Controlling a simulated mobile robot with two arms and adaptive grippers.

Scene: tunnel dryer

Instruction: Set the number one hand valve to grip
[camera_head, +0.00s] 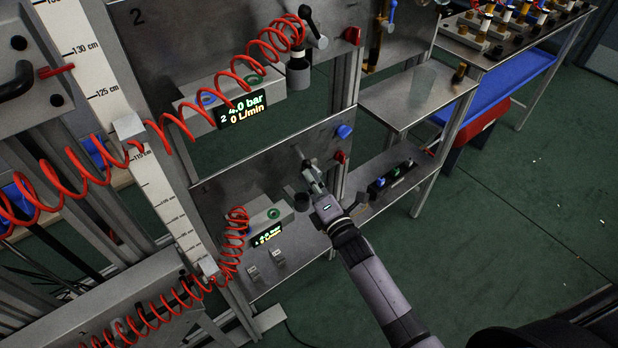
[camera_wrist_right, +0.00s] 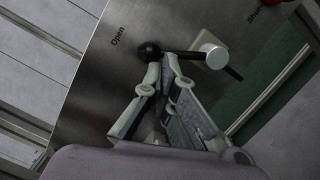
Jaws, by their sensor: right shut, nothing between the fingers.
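The hand valve shows in the right wrist view: a silver hub (camera_wrist_right: 212,57) on a grey metal panel (camera_wrist_right: 98,80), with a black lever ending in a black ball knob (camera_wrist_right: 150,50). The knob points left, near the printed "Open"; "Shut" is printed at the upper right. My right gripper (camera_wrist_right: 161,72) is shut and empty, its fingertips just below the knob; I cannot tell whether they touch it. In the head view my right gripper (camera_head: 311,177) is at the lower panel (camera_head: 230,187) and partly covers the valve. My left gripper is out of view.
A lit display (camera_head: 267,235) sits on the lower panel, left of my gripper. The upper panel (camera_head: 195,55), marked 2, has another display (camera_head: 242,110). Red coiled hoses (camera_head: 60,190) hang at the left. Blue (camera_head: 344,131) and red (camera_head: 340,156) knobs are at the lower panel's right edge.

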